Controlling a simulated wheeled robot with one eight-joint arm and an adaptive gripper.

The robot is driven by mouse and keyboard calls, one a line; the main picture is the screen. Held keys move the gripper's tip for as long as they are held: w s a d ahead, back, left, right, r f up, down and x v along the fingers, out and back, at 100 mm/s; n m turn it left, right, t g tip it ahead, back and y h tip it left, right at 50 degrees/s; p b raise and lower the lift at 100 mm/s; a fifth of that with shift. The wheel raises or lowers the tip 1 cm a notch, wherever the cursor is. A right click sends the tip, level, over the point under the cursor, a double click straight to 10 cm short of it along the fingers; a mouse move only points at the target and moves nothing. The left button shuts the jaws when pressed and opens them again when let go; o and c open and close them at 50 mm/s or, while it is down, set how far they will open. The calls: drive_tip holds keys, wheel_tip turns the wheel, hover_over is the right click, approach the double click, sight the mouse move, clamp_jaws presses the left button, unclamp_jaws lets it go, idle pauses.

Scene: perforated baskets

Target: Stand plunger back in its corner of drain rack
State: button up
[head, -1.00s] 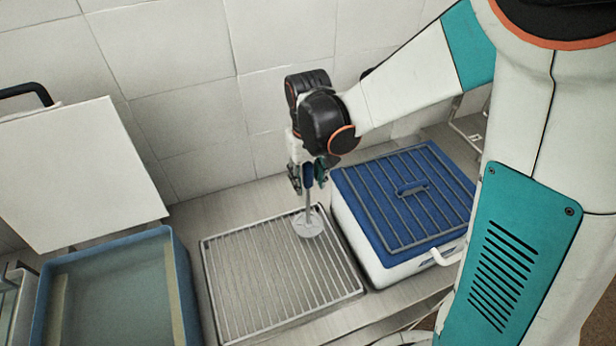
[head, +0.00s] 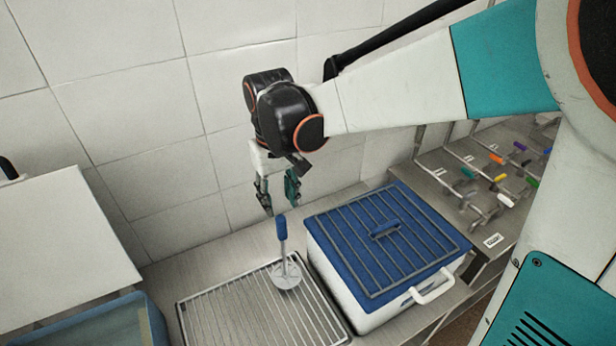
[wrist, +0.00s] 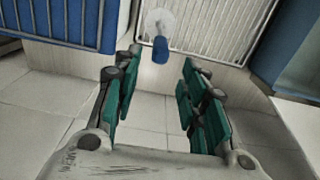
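The plunger (head: 283,250) stands upright on the drain rack (head: 215,317), at its far right corner near the blue-lidded box. It has a blue handle tip, a grey shaft and a pale round disc at the bottom. In the wrist view the plunger (wrist: 160,48) shows its blue handle ahead of the fingers, with the pale disc beyond. My gripper (head: 281,210) is open and empty, above and behind the plunger, apart from its handle. In the wrist view my gripper (wrist: 155,88) shows its green finger pads well spread with nothing between them.
A white box with a blue lid and wire grid (head: 335,215) stands right of the rack. A blue tub (head: 155,325) is at the lower left beside a white panel (head: 60,250). Several colour-handled tools (head: 500,177) lie at the right. The tiled wall is close behind.

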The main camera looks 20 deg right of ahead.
drive_tip(key=shift+s+d+r, duration=0.2)
drive_tip(key=shift+s+r, duration=0.2)
drive_tip(key=shift+r, duration=0.15)
drive_tip(key=s+d+r+m+t, duration=0.2)
drive_tip(key=s+d+r+t, duration=0.2)
drive_tip(key=s+d+t, duration=0.3)
drive_tip(key=shift+s+d+r, duration=0.15)
drive_tip(key=shift+s+d, duration=1.3)
drive_tip(key=shift+s, duration=1.9)
